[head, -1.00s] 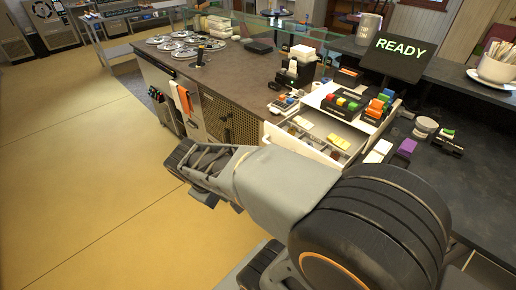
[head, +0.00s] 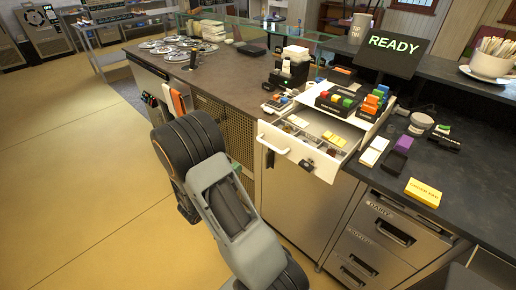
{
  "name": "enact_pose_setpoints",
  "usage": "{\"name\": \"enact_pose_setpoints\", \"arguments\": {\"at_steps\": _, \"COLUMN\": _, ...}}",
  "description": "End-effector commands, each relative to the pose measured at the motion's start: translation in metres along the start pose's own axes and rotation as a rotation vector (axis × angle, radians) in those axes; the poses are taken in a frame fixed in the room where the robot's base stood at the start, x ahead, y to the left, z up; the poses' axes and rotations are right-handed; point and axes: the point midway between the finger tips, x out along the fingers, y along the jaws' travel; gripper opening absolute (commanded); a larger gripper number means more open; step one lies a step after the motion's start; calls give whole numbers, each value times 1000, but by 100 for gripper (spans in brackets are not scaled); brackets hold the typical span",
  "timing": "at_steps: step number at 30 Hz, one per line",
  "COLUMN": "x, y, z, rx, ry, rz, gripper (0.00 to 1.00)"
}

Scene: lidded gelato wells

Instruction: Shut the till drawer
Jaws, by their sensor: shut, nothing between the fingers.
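The till drawer (head: 292,152) stands pulled out from the counter in the head view. The till (head: 341,97), with coloured keys, sits just behind the open drawer. My arm rises at the lower middle, left of the drawer and apart from it in the picture. My gripper cannot be made out; the arm hides that part.
A READY screen (head: 393,43) stands behind the till. Closed steel drawers (head: 383,236) are below. Open floor (head: 70,190) lies to the left.

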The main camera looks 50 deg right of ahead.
Motion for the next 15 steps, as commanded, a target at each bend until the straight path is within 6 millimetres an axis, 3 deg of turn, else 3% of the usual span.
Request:
{"name": "enact_pose_setpoints", "arguments": {"at_steps": 6, "x": 45, "y": -2, "z": 2, "rx": -1, "ry": 2, "rz": -7, "gripper": 0}}
{"name": "enact_pose_setpoints", "arguments": {"at_steps": 15, "x": 92, "y": -2, "z": 2, "rx": 1, "ry": 3, "rz": -7, "gripper": 0}}
